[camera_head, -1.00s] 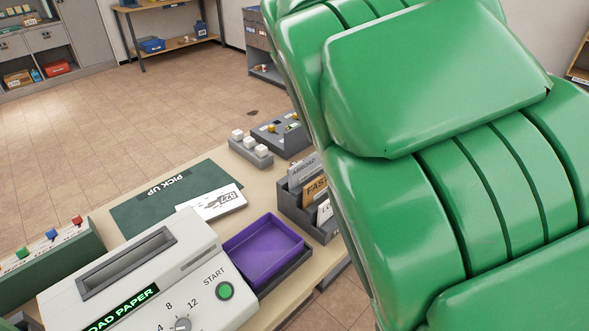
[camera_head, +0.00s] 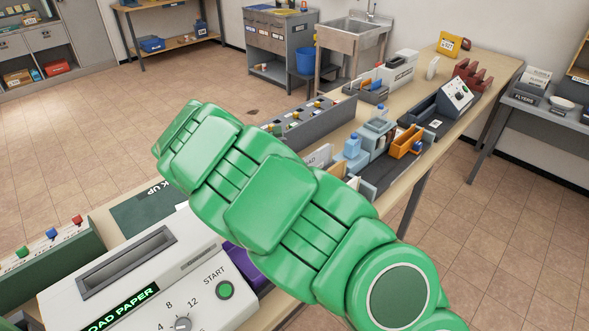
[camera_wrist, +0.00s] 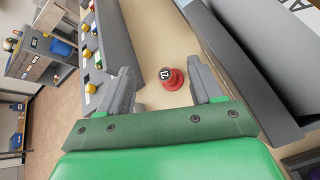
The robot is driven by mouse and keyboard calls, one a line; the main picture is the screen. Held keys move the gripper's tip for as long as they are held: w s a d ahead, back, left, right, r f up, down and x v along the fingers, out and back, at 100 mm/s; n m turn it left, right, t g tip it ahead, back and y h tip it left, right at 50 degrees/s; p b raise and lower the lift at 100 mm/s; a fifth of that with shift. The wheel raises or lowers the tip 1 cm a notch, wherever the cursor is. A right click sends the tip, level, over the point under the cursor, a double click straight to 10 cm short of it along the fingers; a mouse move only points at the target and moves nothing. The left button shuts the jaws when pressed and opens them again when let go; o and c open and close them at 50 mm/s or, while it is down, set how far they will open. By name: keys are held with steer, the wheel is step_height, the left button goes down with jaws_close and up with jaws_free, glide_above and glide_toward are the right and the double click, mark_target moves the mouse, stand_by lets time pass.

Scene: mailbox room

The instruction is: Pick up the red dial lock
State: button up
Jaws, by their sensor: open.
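The red dial lock (camera_wrist: 171,78) shows in the wrist view as a small red round piece with a dark marked top. It rests on the beige table top (camera_wrist: 150,30) between a grey panel and a dark grey box. My gripper (camera_wrist: 165,88) is open, with its two grey fingers apart on either side of the lock in the picture. The lock appears just beyond the fingertips, and I cannot tell the exact gap. In the head view my green arm hides the lock and the gripper.
A grey panel with coloured knobs (camera_wrist: 97,50) stands close on the left. A dark grey box (camera_wrist: 245,65) stands close on the right. In the head view, a white machine (camera_head: 120,270) stands in front, and blue bottles and trays (camera_head: 375,180) stand beyond my arm.

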steer(key=a+f+n, duration=0.1)
steer(key=f, duration=0.1)
steer(key=a+f+n, duration=0.1)
steer(key=f+n, duration=0.1)
steer(key=a+f+n+t, duration=0.1)
steer(key=f+n, duration=0.1)
steer(key=shift+w+a+f+h, duration=0.15)
steer(key=shift+a+f+h, duration=0.05)
steer(key=shift+f+h, duration=0.15)
steer(key=shift+f, duration=0.15)
steer(key=shift+x, duration=3.85)
steer(key=shift+c, duration=0.2)
steer(key=shift+a, duration=0.1)
steer(key=c, duration=1.1)
steer(key=shift+c, duration=0.2)
